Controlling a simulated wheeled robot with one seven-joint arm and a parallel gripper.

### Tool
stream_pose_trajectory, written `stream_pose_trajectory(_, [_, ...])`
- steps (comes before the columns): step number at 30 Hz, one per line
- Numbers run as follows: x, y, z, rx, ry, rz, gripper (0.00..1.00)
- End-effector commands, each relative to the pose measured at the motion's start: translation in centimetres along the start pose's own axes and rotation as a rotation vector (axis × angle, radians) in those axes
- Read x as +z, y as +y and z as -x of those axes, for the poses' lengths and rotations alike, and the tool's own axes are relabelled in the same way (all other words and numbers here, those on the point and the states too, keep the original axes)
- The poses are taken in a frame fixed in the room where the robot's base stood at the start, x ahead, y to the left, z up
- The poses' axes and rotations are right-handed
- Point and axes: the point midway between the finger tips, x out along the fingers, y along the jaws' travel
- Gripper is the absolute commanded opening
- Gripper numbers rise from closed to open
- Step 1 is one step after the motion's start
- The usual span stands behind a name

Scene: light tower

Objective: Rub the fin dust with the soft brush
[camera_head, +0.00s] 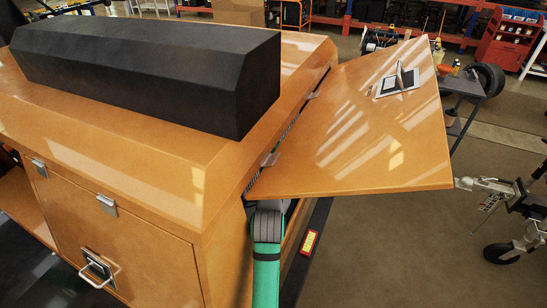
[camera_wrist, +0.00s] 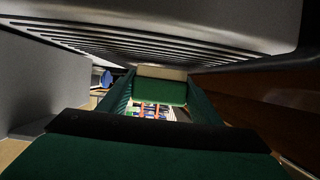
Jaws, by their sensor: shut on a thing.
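In the wrist view, a grey surface with dark parallel slots or fins (camera_wrist: 130,40) spans the top of the picture. My gripper (camera_wrist: 160,92) has green fingers and is shut on the soft brush (camera_wrist: 160,73), seen as a pale beige strip at the fingertips. The strip lies just below the fins; I cannot tell whether it touches them. I cannot make out dust. In the head view, my green arm goes in under the raised orange door, and my gripper and the brush are hidden there.
The orange cabinet (camera_head: 120,165) carries a long black box (camera_head: 150,70). Its raised door (camera_head: 350,140) overhangs my arm. In the wrist view, a grey wall (camera_wrist: 45,80) stands left and a brown panel (camera_wrist: 265,90) right, leaving a narrow space.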

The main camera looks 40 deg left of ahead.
Motion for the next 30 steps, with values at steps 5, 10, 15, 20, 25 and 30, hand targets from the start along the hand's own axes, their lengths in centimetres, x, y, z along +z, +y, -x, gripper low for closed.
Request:
stream_pose_trajectory(5, [1.1,0.4,-1.6,0.007,-0.024,0.002,0.11])
stream_pose_trajectory(10, [0.9,0.5,-2.1,0.008,-0.024,0.004,0.11])
stream_pose_trajectory(15, [0.0,0.6,-3.1,0.009,-0.018,0.003,0.11])
stream_pose_trajectory(20, [-0.6,0.6,-4.2,0.010,-0.016,0.001,0.11])
stream_pose_trajectory(25, [-1.1,0.7,-5.2,0.010,-0.016,0.002,0.11])
stream_pose_trajectory(30, [-1.2,0.7,-5.5,0.009,-0.017,0.002,0.11])
